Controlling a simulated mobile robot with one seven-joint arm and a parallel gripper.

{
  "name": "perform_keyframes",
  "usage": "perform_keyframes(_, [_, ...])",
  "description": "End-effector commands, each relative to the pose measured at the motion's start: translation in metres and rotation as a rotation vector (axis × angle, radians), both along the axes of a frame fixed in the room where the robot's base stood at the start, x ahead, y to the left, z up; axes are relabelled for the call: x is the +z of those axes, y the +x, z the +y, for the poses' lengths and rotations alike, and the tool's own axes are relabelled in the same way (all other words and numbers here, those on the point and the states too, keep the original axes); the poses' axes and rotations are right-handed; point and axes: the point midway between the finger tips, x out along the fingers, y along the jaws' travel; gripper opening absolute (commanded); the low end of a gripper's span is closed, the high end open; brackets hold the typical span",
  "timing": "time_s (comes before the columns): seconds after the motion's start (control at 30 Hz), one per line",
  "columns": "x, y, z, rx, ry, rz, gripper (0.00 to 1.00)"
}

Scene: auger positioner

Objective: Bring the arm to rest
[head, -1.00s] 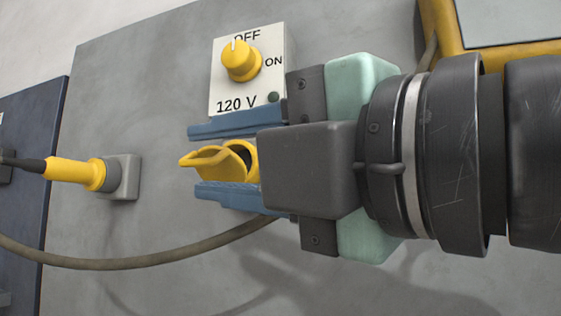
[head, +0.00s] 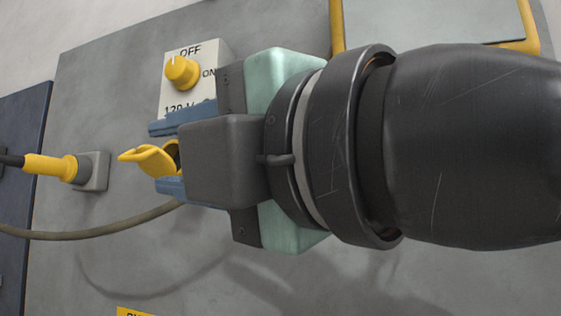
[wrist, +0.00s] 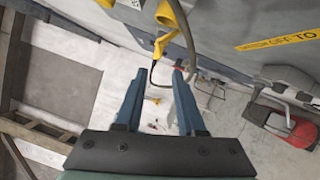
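My gripper (head: 154,157) has two blue fingers, dark pads and pale green side parts. It points left across the grey panel in the head view. In the wrist view my gripper (wrist: 160,76) has its fingers well apart with nothing clasped between them. A yellow socket with a raised lid (head: 146,156) shows between and beyond the fingers in the head view, partly hidden by the gripper. A yellow fitting also shows beyond the fingertips in the wrist view (wrist: 168,42). Touching is not visible. My arm extends to the right.
A white switch box (head: 210,62) with a yellow knob (head: 182,71) sits just above my fingers; the knob's mark is near OFF. A yellow plug (head: 52,167) sits in a grey outlet at left. A cable (head: 100,233) hangs below. A yellow-framed board (head: 430,20) is behind my arm.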

Motion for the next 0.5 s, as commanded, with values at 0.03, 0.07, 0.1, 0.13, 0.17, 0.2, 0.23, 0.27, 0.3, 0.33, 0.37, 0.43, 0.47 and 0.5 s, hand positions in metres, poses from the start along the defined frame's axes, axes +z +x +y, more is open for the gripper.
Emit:
perform_keyframes(0.03, [0.000,0.000,0.000,0.000,0.000,0.000,0.39])
perform_keyframes(0.07, [0.000,0.000,0.000,0.000,0.000,0.000,0.39])
perform_keyframes(0.1, [0.000,0.000,0.000,0.000,0.000,0.000,0.39])
perform_keyframes(0.13, [0.000,0.000,0.000,0.000,0.000,0.000,0.39])
perform_keyframes(0.17, [0.000,0.000,0.000,0.000,0.000,0.000,0.39])
perform_keyframes(0.2, [0.000,0.000,0.000,0.000,0.000,0.000,0.39])
perform_keyframes(0.23, [0.000,0.000,0.000,0.000,0.002,0.001,0.39])
perform_keyframes(0.27, [0.000,0.001,-0.001,-0.002,0.013,0.004,0.39])
perform_keyframes(0.3, [0.001,0.003,-0.001,-0.005,0.037,0.012,0.39])
perform_keyframes(0.33, [0.001,0.005,-0.001,-0.010,0.066,0.024,0.39])
perform_keyframes(0.37, [0.002,0.008,-0.003,-0.016,0.106,0.039,0.39])
perform_keyframes(0.43, [0.005,0.018,-0.006,-0.033,0.242,0.083,0.39])
perform_keyframes(0.47, [0.006,0.022,-0.009,-0.039,0.315,0.107,0.39])
perform_keyframes(0.5, [0.006,0.028,-0.013,-0.048,0.426,0.141,0.39])
